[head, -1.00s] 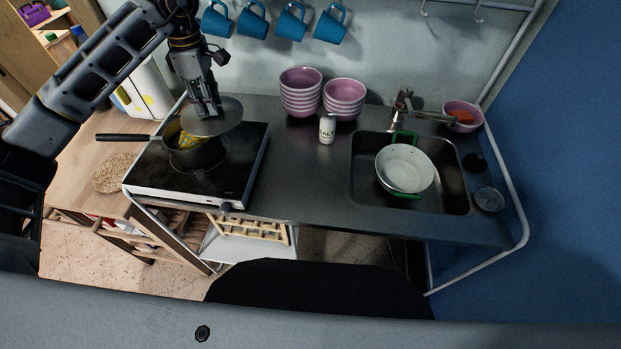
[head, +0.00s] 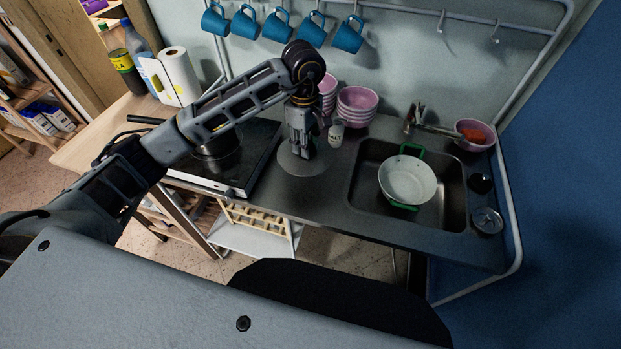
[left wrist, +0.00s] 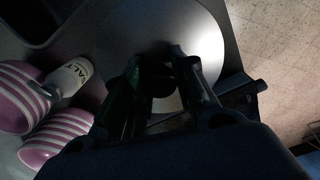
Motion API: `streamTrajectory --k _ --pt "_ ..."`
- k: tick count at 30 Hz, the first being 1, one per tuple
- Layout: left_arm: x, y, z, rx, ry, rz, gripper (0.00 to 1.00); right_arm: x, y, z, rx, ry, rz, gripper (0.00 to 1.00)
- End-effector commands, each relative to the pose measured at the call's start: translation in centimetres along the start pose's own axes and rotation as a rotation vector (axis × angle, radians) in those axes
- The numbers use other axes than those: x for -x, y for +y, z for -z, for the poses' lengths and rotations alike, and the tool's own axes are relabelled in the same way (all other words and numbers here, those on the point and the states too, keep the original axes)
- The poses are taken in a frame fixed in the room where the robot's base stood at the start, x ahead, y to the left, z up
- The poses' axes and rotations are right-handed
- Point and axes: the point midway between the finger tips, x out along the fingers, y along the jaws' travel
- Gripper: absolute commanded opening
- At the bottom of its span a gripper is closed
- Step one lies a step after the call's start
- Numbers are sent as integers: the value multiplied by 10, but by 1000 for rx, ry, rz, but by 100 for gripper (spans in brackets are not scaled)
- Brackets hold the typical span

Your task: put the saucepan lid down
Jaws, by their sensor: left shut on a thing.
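The saucepan lid (head: 291,166) is a grey round disc over the counter, between the hob and the sink. It also shows in the left wrist view (left wrist: 199,34), under the fingers. My left gripper (head: 304,152) points down and is shut on the lid's knob, which the fingers mostly hide. The lid looks level and low over the counter; I cannot tell whether it touches. The saucepan (head: 220,158) stands uncovered on the hob, partly hidden by my left arm. My right gripper is not in view.
The salt shaker (head: 336,134) and pink bowls (head: 357,103) stand just behind the lid. The hob (head: 254,160) is to its left, the sink (head: 447,181) with a white pan (head: 408,180) to its right. Bare counter (head: 322,192) lies in front. Blue mugs (head: 278,25) hang above.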

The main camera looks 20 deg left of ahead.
Motion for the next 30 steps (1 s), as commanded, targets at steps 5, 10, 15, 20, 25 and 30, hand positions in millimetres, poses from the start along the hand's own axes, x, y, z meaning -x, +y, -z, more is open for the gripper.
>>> streamTrajectory --k 5,10,15,20,25,30 --pt "0 0 0 -1 0 -1 1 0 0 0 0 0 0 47" --pt "-1 0 0 -1 0 0 1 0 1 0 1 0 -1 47" --pt "-8 0 0 0 0 2 1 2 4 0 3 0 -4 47" --pt "-25 -1 0 -1 -1 3 1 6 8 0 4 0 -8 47" --pt "-46 -1 -1 0 -1 3 1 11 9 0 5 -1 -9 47" --pt "-60 0 -1 -1 -1 0 1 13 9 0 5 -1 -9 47"
